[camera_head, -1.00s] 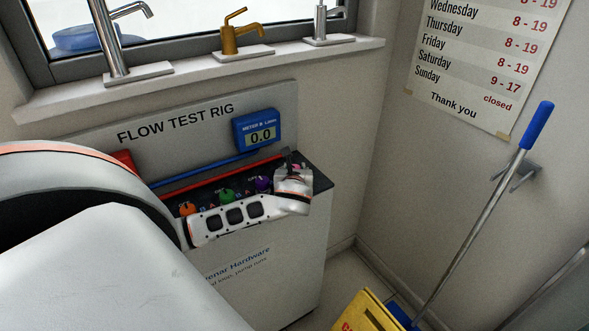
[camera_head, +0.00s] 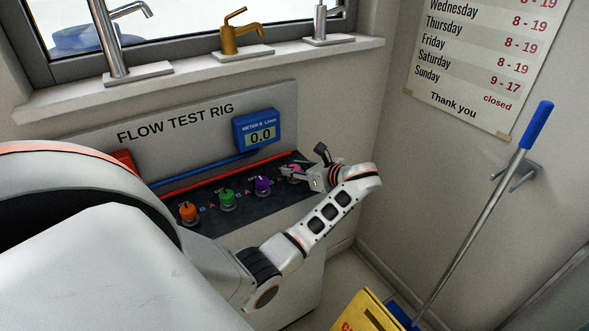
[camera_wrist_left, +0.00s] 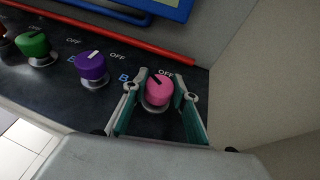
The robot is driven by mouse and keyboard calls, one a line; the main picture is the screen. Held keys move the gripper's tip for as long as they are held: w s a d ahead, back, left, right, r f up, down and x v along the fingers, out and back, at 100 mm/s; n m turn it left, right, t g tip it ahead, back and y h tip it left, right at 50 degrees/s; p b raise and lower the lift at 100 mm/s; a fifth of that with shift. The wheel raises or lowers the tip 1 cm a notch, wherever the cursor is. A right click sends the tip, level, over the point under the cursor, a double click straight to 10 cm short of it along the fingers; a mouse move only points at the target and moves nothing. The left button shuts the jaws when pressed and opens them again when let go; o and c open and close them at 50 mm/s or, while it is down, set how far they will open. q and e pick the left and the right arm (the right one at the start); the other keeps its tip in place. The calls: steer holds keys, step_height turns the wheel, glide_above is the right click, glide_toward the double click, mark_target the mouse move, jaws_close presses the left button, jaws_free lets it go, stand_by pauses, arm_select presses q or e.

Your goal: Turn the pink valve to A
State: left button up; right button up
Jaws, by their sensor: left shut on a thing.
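The pink valve (camera_wrist_left: 159,91) is a round knob on the dark top of the test rig, the rightmost in its row. In the left wrist view its dark pointer mark aims up and left, to the left of the OFF label. My left gripper (camera_wrist_left: 155,95) has its two teal fingers on either side of the knob, shut on it. In the head view my left gripper (camera_head: 291,171) comes at the valve from the right and covers most of it. The A label by the pink valve is hidden; a blue B shows to its left. My right gripper is not in view.
Purple (camera_head: 263,186), green (camera_head: 227,199) and orange (camera_head: 188,211) valves stand to the left in the row. A red pipe (camera_head: 236,175) runs behind them. The blue meter (camera_head: 256,129) reads 0.0. The side wall is close on the right.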

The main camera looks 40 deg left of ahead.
arm_select(q)
steer(key=shift+n+g, duration=0.4)
steer(key=shift+g, duration=0.1)
steer(key=o, duration=1.1)
steer(key=v, duration=1.2)
steer(key=shift+f, duration=0.1)
